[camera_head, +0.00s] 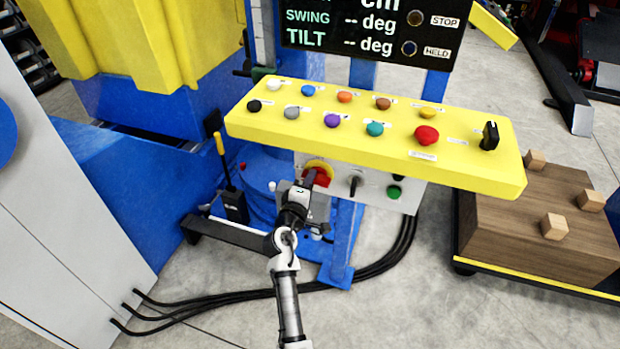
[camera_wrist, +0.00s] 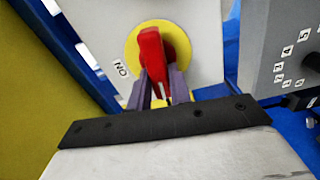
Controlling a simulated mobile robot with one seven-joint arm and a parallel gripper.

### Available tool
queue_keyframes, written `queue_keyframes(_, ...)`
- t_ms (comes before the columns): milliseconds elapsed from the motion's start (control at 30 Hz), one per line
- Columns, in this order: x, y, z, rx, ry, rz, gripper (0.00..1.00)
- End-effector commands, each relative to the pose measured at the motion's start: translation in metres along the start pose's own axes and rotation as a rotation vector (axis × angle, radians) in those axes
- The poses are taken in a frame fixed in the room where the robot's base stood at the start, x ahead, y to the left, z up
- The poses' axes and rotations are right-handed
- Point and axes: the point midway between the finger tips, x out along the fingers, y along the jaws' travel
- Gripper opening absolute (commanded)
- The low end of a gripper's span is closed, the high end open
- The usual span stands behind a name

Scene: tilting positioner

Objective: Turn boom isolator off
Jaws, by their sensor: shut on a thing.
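The boom isolator is a red rotary handle on a round yellow plate, on a pale panel below the yellow console. In the wrist view the red handle (camera_wrist: 151,60) stands nearly upright, leaning slightly, on the yellow plate (camera_wrist: 133,50), with an "ON" label to its left. My gripper (camera_wrist: 160,85) has its two purple-grey fingers on either side of the handle's lower part, shut on it. In the head view my gripper (camera_head: 306,184) reaches the isolator, and the red handle (camera_head: 322,177) and yellow plate (camera_head: 319,164) are partly hidden behind it.
The yellow console (camera_head: 380,125) with coloured buttons overhangs just above. A black switch (camera_head: 355,184) and a green button (camera_head: 394,191) sit right of the isolator. A grey box (camera_wrist: 285,50) with a numbered dial stands close on the right in the wrist view. Black cables (camera_head: 375,268) run along the floor.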

Motion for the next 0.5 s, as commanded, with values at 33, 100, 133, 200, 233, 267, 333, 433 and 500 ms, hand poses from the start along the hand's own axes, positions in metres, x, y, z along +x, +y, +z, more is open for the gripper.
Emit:
queue_keyframes(33, -0.0004, -0.0001, 0.0004, -0.023, -0.002, -0.002, 0.0)
queue_keyframes(100, -0.0004, -0.0006, 0.0004, -0.054, -0.001, -0.002, 0.0)
queue_keyframes(133, -0.0004, -0.0009, 0.0003, -0.064, -0.001, -0.002, 0.0)
queue_keyframes(200, -0.0005, -0.0014, 0.0003, -0.086, -0.001, -0.002, 0.0)
queue_keyframes(233, -0.0005, -0.0016, 0.0003, -0.093, -0.001, -0.002, 0.0)
queue_keyframes(267, -0.0005, -0.0018, 0.0003, -0.099, 0.0, -0.002, 0.0)
queue_keyframes(333, -0.0005, -0.0021, 0.0003, -0.111, 0.0, -0.002, 0.0)
queue_keyframes(433, -0.0005, -0.0025, 0.0003, -0.122, 0.0, -0.002, 0.0)
queue_keyframes(500, -0.0005, -0.0027, 0.0002, -0.125, 0.0, -0.002, 0.0)
